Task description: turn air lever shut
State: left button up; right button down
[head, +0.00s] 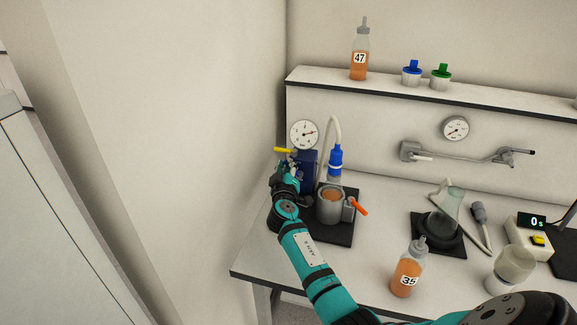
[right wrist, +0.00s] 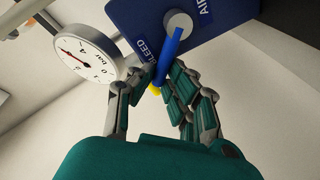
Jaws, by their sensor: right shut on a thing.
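A dark blue valve block (head: 308,170) stands at the left end of the bench. In the right wrist view the block (right wrist: 215,35) shows the words AIR and BLEED and a grey hub with a blue lever (right wrist: 174,48). My right gripper (right wrist: 160,85) is shut on the blue lever near its free end. In the head view my right gripper (head: 287,168) is at the block's left side and hides the lever. A yellow lever (head: 283,150) sticks out left above the gripper; a bit of yellow shows behind the fingers in the wrist view. My left gripper is out of view.
A pressure gauge (head: 304,134) is beside the block. Bottle 35 (head: 405,278) stands near the front edge. A wall (head: 200,150) is close on the left.

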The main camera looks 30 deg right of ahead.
jog(key=shift+w+a+f+n+g+p, duration=0.2)
jog(key=shift+f+n+g, duration=0.3)
jog(key=shift+n, duration=0.8)
jog(key=shift+w+a+f+n+g+p, duration=0.2)
jog(key=shift+f+n, duration=0.5)
jog(key=shift+n, duration=0.6)
jog(key=shift+w+a+f+n+g+p, duration=0.2)
jog(key=shift+f+n+g, duration=0.3)
jog(key=shift+n, duration=0.8)
jog(key=shift+f, duration=0.15)
jog(key=c, duration=1.3)
grip_release()
jog(key=shift+c, duration=0.2)
jog(key=v, duration=1.2)
